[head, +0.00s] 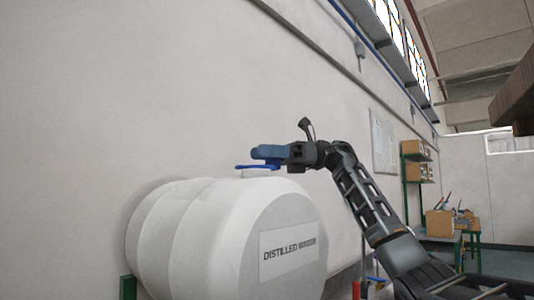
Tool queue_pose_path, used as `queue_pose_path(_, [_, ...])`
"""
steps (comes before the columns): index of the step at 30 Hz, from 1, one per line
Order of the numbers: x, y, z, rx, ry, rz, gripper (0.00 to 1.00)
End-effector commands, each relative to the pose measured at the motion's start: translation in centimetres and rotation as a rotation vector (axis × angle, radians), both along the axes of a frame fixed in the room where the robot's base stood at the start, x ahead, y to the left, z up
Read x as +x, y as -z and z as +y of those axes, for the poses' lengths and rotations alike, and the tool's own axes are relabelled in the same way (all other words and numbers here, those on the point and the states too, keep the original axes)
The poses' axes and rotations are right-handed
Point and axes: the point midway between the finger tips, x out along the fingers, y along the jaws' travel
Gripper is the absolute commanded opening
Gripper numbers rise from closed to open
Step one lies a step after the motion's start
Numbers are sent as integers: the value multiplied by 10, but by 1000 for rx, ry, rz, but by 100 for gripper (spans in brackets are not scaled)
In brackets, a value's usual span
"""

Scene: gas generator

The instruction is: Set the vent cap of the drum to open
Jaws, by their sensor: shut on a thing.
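The white drum (215,230), labelled "DISTILLED WATER", lies on its side at the lower left of the head view. A short pale vent cap (260,173) is on its top. My gripper (262,156) reaches in from the right, its blue end just above the drum top. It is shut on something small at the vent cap. The blue parts cover the contact, and I cannot tell how far the cap is turned.
A plain wall (120,90) stands close behind the drum. A green-framed shelf with cardboard boxes (440,222) is at the right, well away. A brown block-like edge (515,100) juts in at the upper right.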

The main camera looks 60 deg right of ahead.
Motion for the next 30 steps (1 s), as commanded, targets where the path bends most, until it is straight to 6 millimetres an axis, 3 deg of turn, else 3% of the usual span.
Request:
queue_pose_path(3, [3,-1,0,2,7,0,0])
queue_pose_path(4, [3,-1,0,2,6,0,38])
queue_pose_path(9, [2,-1,0,1,4,0,55])
queue_pose_path(19, [-2,0,-4,1,3,1,55])
queue_pose_path(30, [-32,0,-51,1,5,0,55])
